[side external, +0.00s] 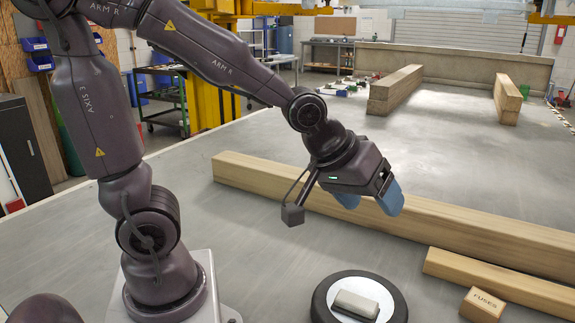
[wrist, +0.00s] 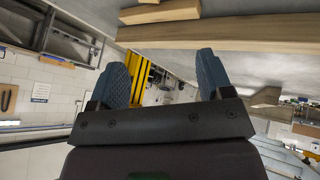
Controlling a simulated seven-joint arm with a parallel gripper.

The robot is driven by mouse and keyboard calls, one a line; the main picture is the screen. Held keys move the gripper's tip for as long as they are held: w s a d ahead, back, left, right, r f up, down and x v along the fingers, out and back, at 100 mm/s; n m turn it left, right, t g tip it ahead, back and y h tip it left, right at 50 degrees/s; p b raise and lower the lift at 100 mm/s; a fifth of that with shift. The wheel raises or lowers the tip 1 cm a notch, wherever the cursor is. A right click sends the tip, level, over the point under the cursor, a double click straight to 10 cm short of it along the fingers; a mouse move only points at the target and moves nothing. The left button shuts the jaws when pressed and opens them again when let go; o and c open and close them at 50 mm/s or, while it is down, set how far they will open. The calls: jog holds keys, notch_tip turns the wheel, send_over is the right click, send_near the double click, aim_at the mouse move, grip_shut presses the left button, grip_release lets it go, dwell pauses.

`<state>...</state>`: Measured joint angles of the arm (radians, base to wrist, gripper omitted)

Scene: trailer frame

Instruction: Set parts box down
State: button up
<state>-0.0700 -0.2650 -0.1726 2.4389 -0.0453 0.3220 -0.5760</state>
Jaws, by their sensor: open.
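My gripper (side external: 370,200) is open and empty, with its blue fingers spread above the long timber beam in the side view. In the wrist view my gripper (wrist: 163,66) shows both fingers apart with nothing between them. A small grey block-like item (side external: 356,304) lies on a round white disc with a dark rim (side external: 318,300) at the bottom centre. No box is labelled as parts, so I cannot tell which one is the parts box.
A long timber beam (side external: 450,222) crosses the grey floor, with a shorter timber (side external: 500,283) in front at right. Two more timbers (side external: 395,90) (side external: 508,98) lie further back. The floor between them is mostly clear. A green cart (side external: 160,100) stands at the left rear.

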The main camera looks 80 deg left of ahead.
jog(key=s+a+r+m+g, duration=0.1)
jog(key=s+r+m, duration=0.1)
jog(key=s, duration=0.3)
jog(key=s+a+r+m, duration=0.2)
jog(key=s+r+m, duration=0.1)
jog(key=s, duration=0.3)
jog(key=shift+s+a+m+g, duration=0.15)
jog(key=shift+s+m+g, duration=0.15)
jog(key=shift+m+g, duration=0.1)
